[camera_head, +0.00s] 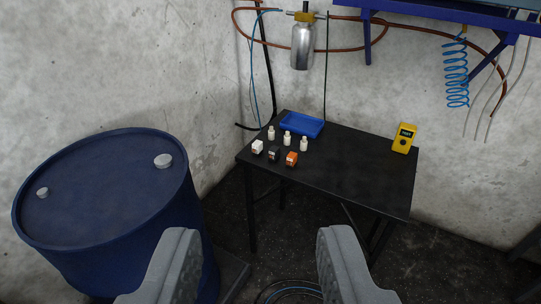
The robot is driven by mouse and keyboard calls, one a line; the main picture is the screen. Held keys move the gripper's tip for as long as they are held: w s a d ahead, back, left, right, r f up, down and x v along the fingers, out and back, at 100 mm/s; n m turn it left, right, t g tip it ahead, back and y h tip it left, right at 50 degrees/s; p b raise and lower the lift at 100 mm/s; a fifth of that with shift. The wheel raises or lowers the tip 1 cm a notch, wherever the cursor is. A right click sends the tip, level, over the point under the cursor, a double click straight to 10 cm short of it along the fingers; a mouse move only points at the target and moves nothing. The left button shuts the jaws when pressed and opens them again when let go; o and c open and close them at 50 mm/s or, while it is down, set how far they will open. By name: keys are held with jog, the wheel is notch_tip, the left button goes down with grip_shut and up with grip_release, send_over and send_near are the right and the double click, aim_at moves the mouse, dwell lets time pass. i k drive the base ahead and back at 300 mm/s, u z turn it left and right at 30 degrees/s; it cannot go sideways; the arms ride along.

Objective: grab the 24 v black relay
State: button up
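A small black relay (274,154) stands on the black table (350,174), near its front left edge. It is between a white relay (257,147) on its left and an orange relay (291,158) on its right. Any voltage marking is too small to read. My gripper (254,270) is open and empty, with its two grey fingers at the bottom of the view. It is well short of the table, and the black relay shows above and beyond the gap between the fingers.
Three small white bottles (287,138) stand just behind the relays. A blue tray (316,133) lies behind them. A yellow meter (404,138) is at the table's right. A large blue drum (105,190) fills the left. A metal canister (302,46) hangs at the wall.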

aim_at(274, 153)
jog(key=z, duration=0.1)
jog(key=i, duration=1)
jog(key=u, duration=0.1)
